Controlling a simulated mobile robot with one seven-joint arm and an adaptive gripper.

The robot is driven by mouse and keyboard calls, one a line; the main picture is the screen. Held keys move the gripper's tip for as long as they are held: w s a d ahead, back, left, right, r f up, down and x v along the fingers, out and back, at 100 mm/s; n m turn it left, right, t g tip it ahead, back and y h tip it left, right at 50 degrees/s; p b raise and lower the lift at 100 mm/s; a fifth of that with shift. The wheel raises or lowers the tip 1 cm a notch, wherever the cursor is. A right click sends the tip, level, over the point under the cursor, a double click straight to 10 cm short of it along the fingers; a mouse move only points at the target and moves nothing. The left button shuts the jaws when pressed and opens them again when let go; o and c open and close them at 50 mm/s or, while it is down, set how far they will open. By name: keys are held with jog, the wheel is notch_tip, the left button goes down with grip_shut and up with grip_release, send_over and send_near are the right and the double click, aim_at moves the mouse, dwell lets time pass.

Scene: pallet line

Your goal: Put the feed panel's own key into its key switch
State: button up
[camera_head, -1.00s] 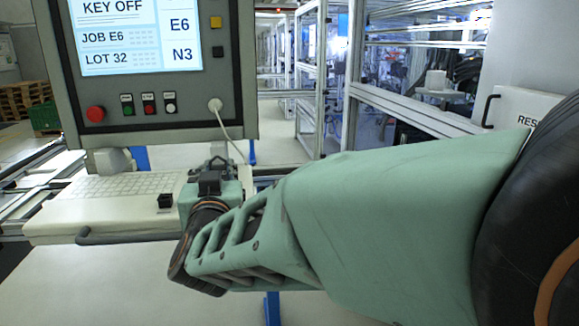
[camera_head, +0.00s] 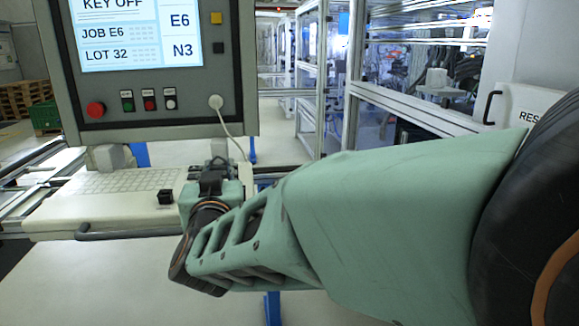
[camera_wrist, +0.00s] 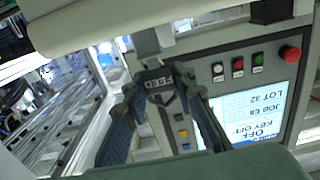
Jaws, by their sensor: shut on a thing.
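My gripper (camera_wrist: 157,74) is shut on the feed key, whose dark tag (camera_wrist: 161,90) reads FEED between the two fingers in the wrist view. A pale grey block (camera_wrist: 147,42) lies just beyond the fingertips; I cannot tell whether it is the key switch or whether the key touches it. In the head view my gripper (camera_head: 216,166) is small and partly hidden by my wrist, at the right end of the keyboard shelf. The feed panel (camera_head: 235,90) stands behind, its screen (camera_head: 120,42) showing KEY OFF, JOB E6, LOT 32, E6 and N3.
A red stop button (camera_head: 96,109) and several small buttons line the panel's lower edge. A white cable (camera_head: 226,130) hangs from a round plug toward my gripper. A black block (camera_head: 165,197) sits on the keyboard shelf (camera_head: 60,220). Metal-framed machinery (camera_head: 400,100) stands to the right.

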jog(key=shift+f+b, duration=0.45)
jog(key=shift+f, duration=0.05)
dwell(0.7)
jog(key=o, duration=1.2)
jog(key=shift+c, duration=0.2)
jog(key=o, duration=0.6)
jog(key=shift+c, duration=0.2)
jog(key=shift+s, duration=0.15)
jog(key=shift+r+v, duration=0.2)
jog(key=shift+v, duration=1.2)
jog(key=shift+p+v, duration=0.55)
jog(key=shift+v, duration=1.95)
